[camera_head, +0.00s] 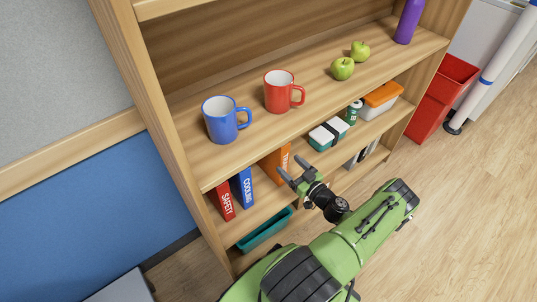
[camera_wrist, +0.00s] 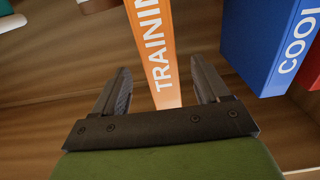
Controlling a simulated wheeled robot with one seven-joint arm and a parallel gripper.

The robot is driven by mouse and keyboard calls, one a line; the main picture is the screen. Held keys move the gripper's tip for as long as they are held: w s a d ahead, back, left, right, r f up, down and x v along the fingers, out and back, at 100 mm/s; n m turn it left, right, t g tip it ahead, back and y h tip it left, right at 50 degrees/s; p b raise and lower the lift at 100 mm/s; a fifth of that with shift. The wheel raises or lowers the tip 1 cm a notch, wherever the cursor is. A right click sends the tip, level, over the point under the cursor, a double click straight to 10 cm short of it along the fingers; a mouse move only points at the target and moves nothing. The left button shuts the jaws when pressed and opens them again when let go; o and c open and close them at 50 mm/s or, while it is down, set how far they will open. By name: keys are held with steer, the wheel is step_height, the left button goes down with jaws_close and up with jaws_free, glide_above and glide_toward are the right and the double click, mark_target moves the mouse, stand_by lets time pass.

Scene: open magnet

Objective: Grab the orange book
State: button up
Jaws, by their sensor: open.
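The orange book (camera_head: 275,162) stands upright on the middle shelf in the head view, partly hidden by the shelf board above it. In the wrist view the orange book (camera_wrist: 158,50) shows its spine with white letters reading "TRAININ". My gripper (camera_head: 290,169) is open in front of the shelf, close to the book. In the wrist view my gripper (camera_wrist: 160,88) has its two fingers apart, one on each side of the lower end of the spine as seen. Nothing is held. I cannot tell whether the fingers touch the book.
A blue "COOLING" book (camera_head: 242,187) stands left of the orange book, with a red "SAFETY" book (camera_head: 222,202) further left. The blue book (camera_wrist: 270,45) is close to my finger in the wrist view. A teal-and-white box (camera_head: 328,133) stands to the right. Mugs stand on the board above.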

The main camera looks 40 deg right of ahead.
steer(key=w, duration=0.3)
steer(key=w+b, duration=0.1)
steer(key=w, duration=0.1)
steer(key=w+d+b, duration=0.1)
steer(key=w, duration=0.2)
steer(key=shift+w, duration=0.35)
jaws_close()
steer(key=shift+r, duration=0.25)
